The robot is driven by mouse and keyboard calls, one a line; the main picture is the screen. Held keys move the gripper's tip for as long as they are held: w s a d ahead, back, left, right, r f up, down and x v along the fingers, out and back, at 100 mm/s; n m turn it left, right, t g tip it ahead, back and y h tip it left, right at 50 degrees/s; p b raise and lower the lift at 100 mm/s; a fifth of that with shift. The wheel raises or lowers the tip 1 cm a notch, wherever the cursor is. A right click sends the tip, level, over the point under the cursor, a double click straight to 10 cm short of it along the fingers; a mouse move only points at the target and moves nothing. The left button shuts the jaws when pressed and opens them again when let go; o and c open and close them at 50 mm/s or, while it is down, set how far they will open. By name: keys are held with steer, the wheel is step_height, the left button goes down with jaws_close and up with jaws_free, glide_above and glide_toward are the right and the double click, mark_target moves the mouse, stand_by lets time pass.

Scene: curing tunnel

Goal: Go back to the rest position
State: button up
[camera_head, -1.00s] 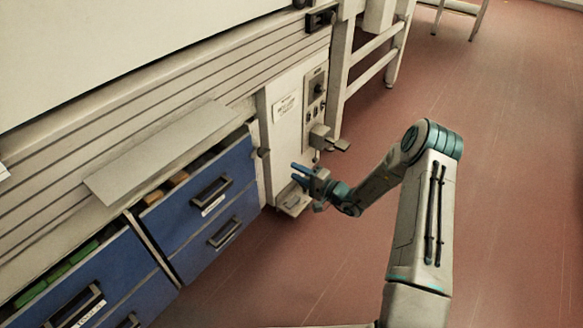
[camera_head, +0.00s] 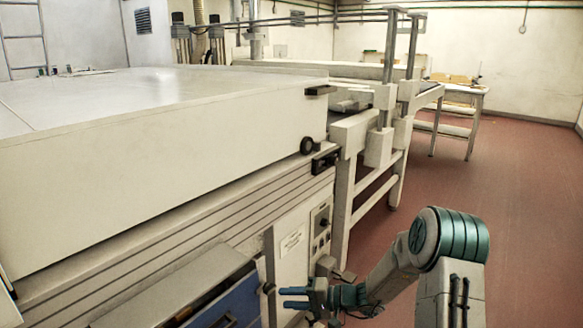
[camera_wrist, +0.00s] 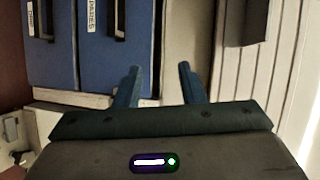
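My gripper (camera_head: 296,298) shows low in the head view, in front of the machine's control panel and right of a blue drawer (camera_head: 228,307). Its two blue fingers are apart with nothing between them. In the wrist view, the gripper (camera_wrist: 159,84) also shows open and empty, its fingertips pointing toward the blue drawer fronts (camera_wrist: 113,45) and a pale panel. My arm reaches in from the lower right with its elbow bent.
The long white curing tunnel (camera_head: 170,150) fills the left. A control panel (camera_head: 292,245) stands close to my gripper. A white frame stand (camera_head: 345,195) is behind it, and a table (camera_head: 470,95) stands farther back. The red floor (camera_head: 480,180) at right is clear.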

steer(key=s+d+r+n+g+h+p, duration=0.2)
steer(key=s+r+h+p, duration=0.25)
steer(key=s+r, duration=0.45)
steer(key=s+d+r+n+g+h+p, duration=0.1)
steer(key=s+r+g+h+p, duration=0.15)
steer(key=s+r+p, duration=0.6)
steer(key=s+d+r+t+h+p, duration=0.1)
steer(key=s+d+r+h+p, duration=0.1)
steer(key=r, duration=0.4)
steer(key=s+d+r+t+h+p, duration=0.1)
steer(key=s+d+r+h+p, duration=0.1)
steer(key=d+r, duration=0.4)
steer(key=s+d+r+m+t+h+p, duration=0.1)
steer(key=s+d+r+t+h+p, duration=0.1)
steer(key=s+r, duration=0.4)
steer(key=shift+d+r+h+p, duration=0.45)
steer(key=shift+d+r+h, duration=0.45)
steer(key=shift+h, duration=0.1)
